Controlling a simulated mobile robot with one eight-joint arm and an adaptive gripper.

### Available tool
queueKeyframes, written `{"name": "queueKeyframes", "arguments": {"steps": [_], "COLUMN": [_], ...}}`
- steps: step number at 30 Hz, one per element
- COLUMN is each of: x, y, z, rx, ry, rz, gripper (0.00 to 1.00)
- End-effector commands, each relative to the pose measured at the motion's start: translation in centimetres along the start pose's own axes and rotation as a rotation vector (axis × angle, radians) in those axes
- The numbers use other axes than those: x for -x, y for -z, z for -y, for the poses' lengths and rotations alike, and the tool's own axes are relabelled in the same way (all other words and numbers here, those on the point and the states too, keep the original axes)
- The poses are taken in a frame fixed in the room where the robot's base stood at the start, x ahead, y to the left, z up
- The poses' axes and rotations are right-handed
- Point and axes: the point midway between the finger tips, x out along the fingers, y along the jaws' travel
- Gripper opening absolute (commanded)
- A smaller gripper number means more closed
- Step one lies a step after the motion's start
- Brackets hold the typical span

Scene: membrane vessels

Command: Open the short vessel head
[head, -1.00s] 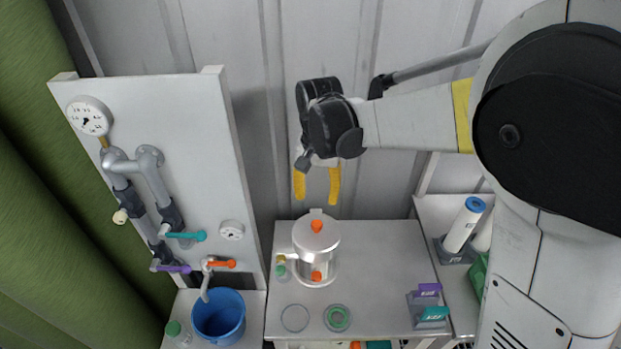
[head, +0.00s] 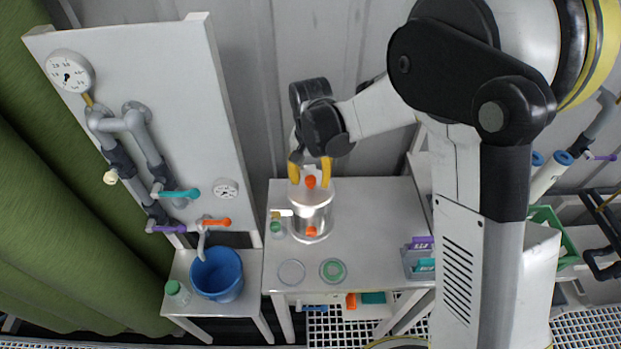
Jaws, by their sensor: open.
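The short vessel (head: 311,213) is a silver cylinder standing upright on the white table, with its head (head: 321,190) on top. An orange knob (head: 310,182) sits on the head and another orange part (head: 311,231) is low on the front. A side fitting with a white and yellow end (head: 282,213) sticks out to the left. My gripper (head: 310,177) points down over the head, its two yellow fingers open on either side of the top orange knob. I cannot tell whether the fingers touch it.
Purple and teal-handled blocks (head: 420,257) stand at right. A blue bucket (head: 217,273) and a gauge panel (head: 165,110) are at left.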

Motion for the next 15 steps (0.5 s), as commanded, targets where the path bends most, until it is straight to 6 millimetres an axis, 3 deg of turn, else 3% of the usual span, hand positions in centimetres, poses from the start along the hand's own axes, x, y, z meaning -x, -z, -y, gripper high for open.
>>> {"name": "queueKeyframes", "arguments": {"steps": [1, 6, 15], "x": [0.02, 0.03, 0.12], "y": [0.00, 0.00, 0.17], "z": [0.00, 0.00, 0.04], "rx": [0.000, 0.000, -0.001], "ry": [0.000, 0.000, -0.004], "rz": [0.000, 0.000, 0.018], "gripper": [0.48, 0.00, 0.00]}}
